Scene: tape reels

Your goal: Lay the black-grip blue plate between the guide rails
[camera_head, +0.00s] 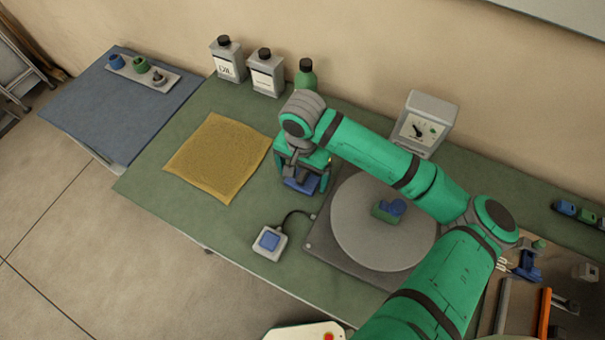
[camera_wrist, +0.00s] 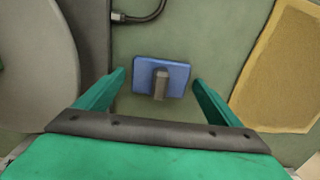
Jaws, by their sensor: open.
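The blue plate (camera_wrist: 143,70) with a dark upright grip (camera_wrist: 160,84) lies on the green bench top, between the turntable and the yellow cloth. It shows in the head view (camera_head: 299,185), partly covered by my gripper. My gripper (camera_wrist: 160,77) is open above it, with one finger to each side of the plate in the wrist view and gaps on both sides. I cannot tell how high the fingertips are above the bench. A grey bar (camera_head: 502,306) and an orange bar (camera_head: 543,314), which look like the guide rails, lie at the lower right of the head view.
The grey turntable (camera_head: 350,235) holds a green and blue piece (camera_head: 390,209). A switch box (camera_head: 268,242) with a cable stands near the front edge. The yellow cloth (camera_head: 220,157) lies left. Bottles (camera_head: 266,73) and a dial box (camera_head: 425,125) stand at the back.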

